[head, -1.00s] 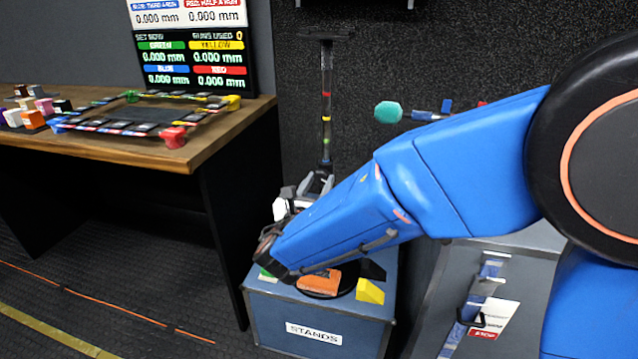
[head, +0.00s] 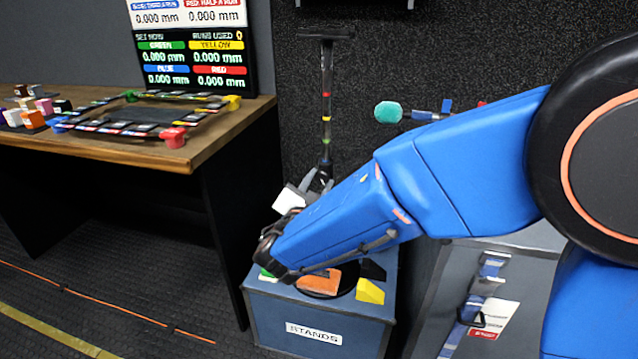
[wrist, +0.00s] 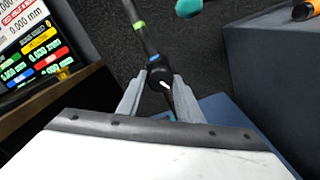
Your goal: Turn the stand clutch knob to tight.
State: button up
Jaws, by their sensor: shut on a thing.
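The stand is a dark pole with coloured bands (head: 326,105), upright on the blue box marked STANDS. It also shows in the wrist view (wrist: 138,22), with a green and a blue band. The clutch knob (wrist: 160,75) is black with a short white mark on its face. My gripper (wrist: 161,82) is shut on the knob, one finger on each side of it. In the head view my gripper (head: 316,182) is low on the pole, with the knob mostly hidden there. I cannot read any tight or loose marking.
The STANDS box (head: 313,333) carries a yellow block (head: 370,292) and an orange piece (head: 318,284) around the stand's foot. A wooden table (head: 215,135) with small coloured items stands left. A teal knob (head: 388,112) sticks out right of the pole.

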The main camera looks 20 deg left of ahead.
jog(key=m, duration=1.3)
jog(key=shift+f+m, duration=0.1)
jog(key=shift+m, duration=0.3)
jog(key=m, duration=0.5)
jog(key=shift+m, duration=2.5)
jog(key=o, duration=1)
jog(key=shift+o, duration=0.2)
jog(key=shift+s, duration=0.15)
